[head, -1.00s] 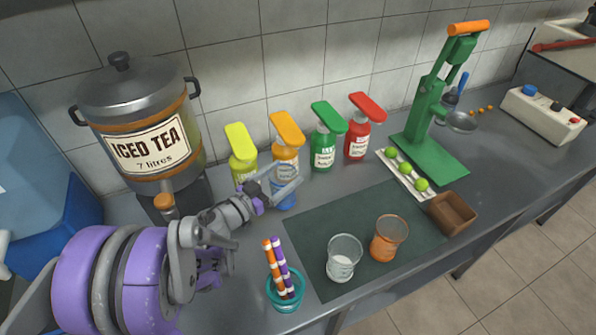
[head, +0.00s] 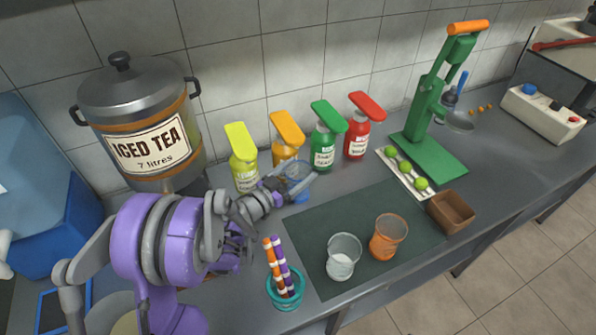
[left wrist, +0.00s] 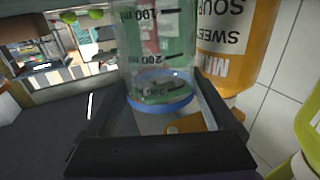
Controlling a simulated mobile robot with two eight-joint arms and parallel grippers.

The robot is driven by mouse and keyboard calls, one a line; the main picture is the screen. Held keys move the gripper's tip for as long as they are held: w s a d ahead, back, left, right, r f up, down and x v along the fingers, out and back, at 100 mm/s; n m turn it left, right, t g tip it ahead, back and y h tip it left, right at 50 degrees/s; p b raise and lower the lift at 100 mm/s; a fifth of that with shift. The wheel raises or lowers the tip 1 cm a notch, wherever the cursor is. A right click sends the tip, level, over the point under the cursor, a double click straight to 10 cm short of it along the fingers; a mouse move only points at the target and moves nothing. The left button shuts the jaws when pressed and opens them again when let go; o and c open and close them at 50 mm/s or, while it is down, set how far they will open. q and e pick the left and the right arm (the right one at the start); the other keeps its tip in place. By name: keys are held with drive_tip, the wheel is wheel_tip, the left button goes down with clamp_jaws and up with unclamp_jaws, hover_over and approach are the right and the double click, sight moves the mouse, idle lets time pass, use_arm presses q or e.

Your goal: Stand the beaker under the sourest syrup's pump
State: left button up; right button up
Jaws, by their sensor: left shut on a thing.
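My left gripper (head: 288,188) is shut on a clear beaker (head: 297,172) with blue parts. In the left wrist view the beaker (left wrist: 160,60), with millilitre marks and a blue ring, stands between the fingers, the picture upside down. It is in front of the gap between the orange-topped pump bottle (head: 284,150) and the green pump bottle (head: 323,152). The yellow-green pump bottle (head: 243,170) is to the left, the red one (head: 356,142) to the right. The orange bottle's label (left wrist: 225,35) shows sweet and sour words, partly cut off. Whether the beaker touches the counter is unclear.
A dark mat (head: 330,215) carries a glass with white contents (head: 342,257) and an orange glass (head: 387,238). A teal cup of straws (head: 285,290) stands at the front. An iced tea urn (head: 140,120) is left; a green press (head: 430,150) and lime tray (head: 395,165) are right.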

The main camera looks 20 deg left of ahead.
use_arm(q)
drive_tip(key=shift+f, duration=0.2)
drive_tip(key=o, duration=1.6)
drive_tip(key=shift+r, duration=0.1)
drive_tip(key=shift+r, duration=0.3)
drive_tip(key=b+v, duration=0.1)
drive_tip(key=v, duration=1.1)
drive_tip(key=shift+f+b, duration=0.15)
drive_tip(key=shift+b, duration=0.25)
